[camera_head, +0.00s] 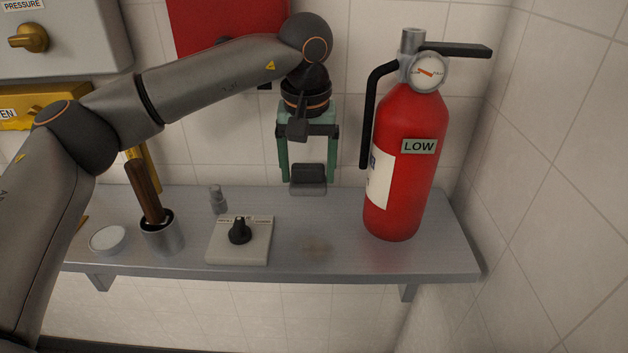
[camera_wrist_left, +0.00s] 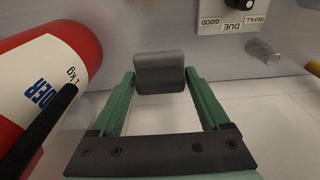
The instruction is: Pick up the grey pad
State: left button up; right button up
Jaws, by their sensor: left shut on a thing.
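The grey pad (camera_head: 308,187) is a small dark grey block with rounded edges. My left gripper (camera_head: 308,172) has green fingers and points down over the back part of the shelf (camera_head: 370,262), left of the fire extinguisher. It is shut on the pad, which sits between the fingertips. In the left wrist view the pad (camera_wrist_left: 160,73) also shows between the tips of the green fingers (camera_wrist_left: 160,82). The pad seems to be above the shelf, but the exact gap is hard to tell. My right gripper is not in view.
A red fire extinguisher (camera_head: 403,160) with a LOW tag stands at the right. A dial box (camera_head: 239,253), a small grey fitting (camera_head: 218,200), a metal cup (camera_head: 165,238) with a wooden handle and a white round dish (camera_head: 108,239) stand leftward. A stain (camera_head: 318,247) marks bare shelf.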

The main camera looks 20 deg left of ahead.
pick_arm(q)
jog(key=s+r, duration=0.3)
jog(key=s, duration=0.2)
jog(key=s+a+r+b, duration=0.1)
jog(key=s+r, duration=0.3)
jog(key=s, duration=0.2)
jog(key=shift+s+a, duration=0.25)
jog(key=shift+a, duration=0.05)
